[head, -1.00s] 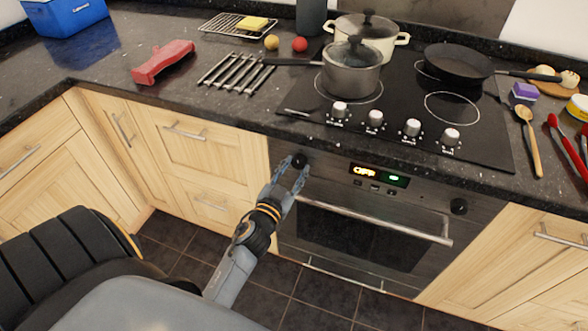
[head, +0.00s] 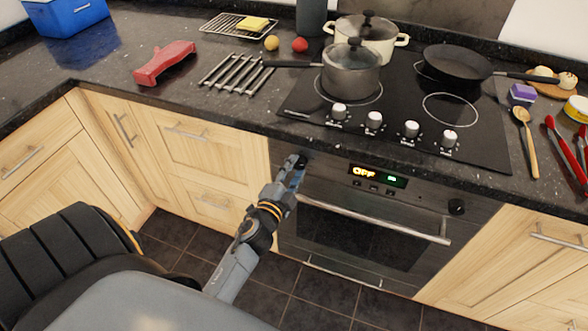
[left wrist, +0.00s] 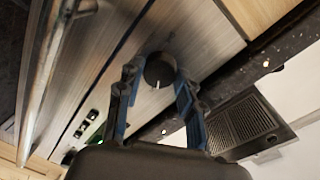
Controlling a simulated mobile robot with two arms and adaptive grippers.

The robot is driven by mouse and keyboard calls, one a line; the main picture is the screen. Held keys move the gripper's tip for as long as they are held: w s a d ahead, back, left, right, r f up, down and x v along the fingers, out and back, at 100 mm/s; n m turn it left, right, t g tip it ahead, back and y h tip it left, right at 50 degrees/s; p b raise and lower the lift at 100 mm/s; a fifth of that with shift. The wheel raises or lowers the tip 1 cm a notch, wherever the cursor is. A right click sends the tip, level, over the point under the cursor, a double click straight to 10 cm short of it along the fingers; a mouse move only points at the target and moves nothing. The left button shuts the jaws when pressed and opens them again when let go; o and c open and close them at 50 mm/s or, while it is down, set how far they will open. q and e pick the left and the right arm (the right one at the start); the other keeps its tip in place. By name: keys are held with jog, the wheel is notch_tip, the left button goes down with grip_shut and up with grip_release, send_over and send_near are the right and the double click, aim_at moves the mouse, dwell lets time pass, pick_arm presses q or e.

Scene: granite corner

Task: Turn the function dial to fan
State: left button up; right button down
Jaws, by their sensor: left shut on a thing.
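The function dial (head: 301,160) is a black round knob at the left end of the oven's control panel. My left gripper (head: 296,167) is at it in the head view and hides most of it. In the left wrist view the dial (left wrist: 160,70) shows a white pointer mark, and the fingers of my left gripper (left wrist: 155,90) are closed around it from both sides. The oven display (head: 378,175) reads OFF in orange, with a small green readout beside it. My right gripper is not in view.
A second black knob (head: 457,207) sits at the panel's right end. The oven door handle (head: 375,221) runs below the panel. Above are the countertop edge and the hob with several silver knobs (head: 411,129). A lidded saucepan (head: 350,72) stands on the hob.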

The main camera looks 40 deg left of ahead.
pick_arm(q)
jog(key=m, duration=0.6)
jog(key=shift+r+y, duration=0.15)
jog(key=shift+y, duration=0.15)
jog(key=m, duration=0.6)
jog(key=shift+w+d+y, duration=0.1)
jog(key=shift+y, duration=0.2)
jog(key=o, duration=1.2)
